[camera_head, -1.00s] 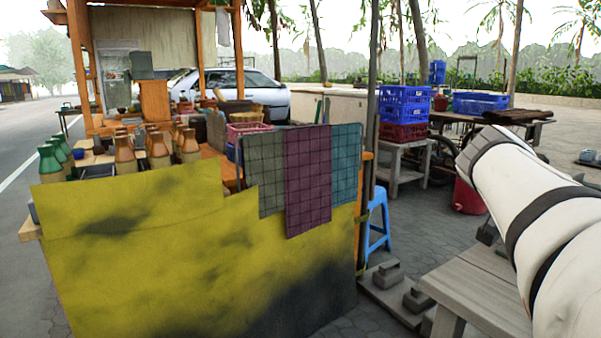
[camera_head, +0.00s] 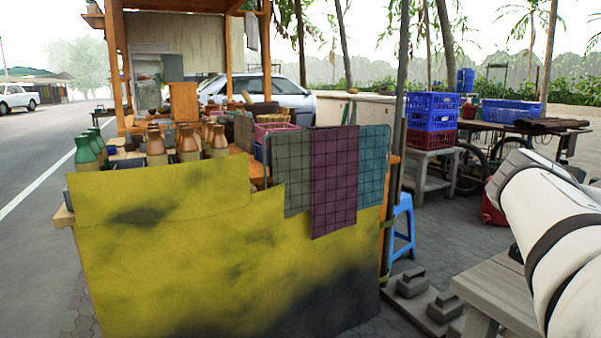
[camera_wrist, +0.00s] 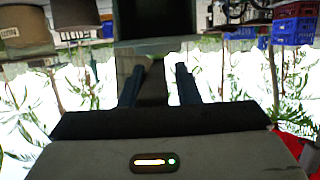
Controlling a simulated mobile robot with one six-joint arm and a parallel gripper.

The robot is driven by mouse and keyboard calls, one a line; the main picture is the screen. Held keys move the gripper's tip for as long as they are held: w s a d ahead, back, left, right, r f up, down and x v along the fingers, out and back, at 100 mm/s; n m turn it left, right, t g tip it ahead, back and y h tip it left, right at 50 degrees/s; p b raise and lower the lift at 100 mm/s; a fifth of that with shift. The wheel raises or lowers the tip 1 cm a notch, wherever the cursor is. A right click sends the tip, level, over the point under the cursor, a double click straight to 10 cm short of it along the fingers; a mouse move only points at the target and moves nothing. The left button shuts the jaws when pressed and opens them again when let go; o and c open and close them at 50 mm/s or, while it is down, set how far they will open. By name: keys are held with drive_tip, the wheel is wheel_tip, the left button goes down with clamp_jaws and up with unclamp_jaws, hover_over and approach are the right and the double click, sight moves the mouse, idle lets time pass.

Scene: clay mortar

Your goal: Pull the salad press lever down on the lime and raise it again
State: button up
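I cannot make out the salad press, its lever or the lime in either view. The stall (camera_head: 170,250) with a yellow front panel fills the left and middle of the head view, and its counter is crowded with small items. My gripper (camera_wrist: 160,78) shows in the wrist view with two dark fingers apart and nothing clearly held between them. A dark box-like shape (camera_wrist: 155,22) and a grey-green upright lie beyond the fingers; I cannot tell what they are. The wrist picture looks upside down. In the head view only my white arm shows at the right edge.
Several bottles (camera_head: 157,146) stand on the counter's left side. Checked cloths (camera_head: 334,180) hang on its right side. A blue stool (camera_head: 402,228), a wooden bench (camera_head: 490,290) and stacked crates (camera_head: 432,112) stand to the right. Open road (camera_head: 40,190) lies left.

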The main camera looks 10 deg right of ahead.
drive_tip(key=shift+o, duration=1.2)
wheel_tip(320, 180, up, 10)
drive_tip(key=p, duration=0.5)
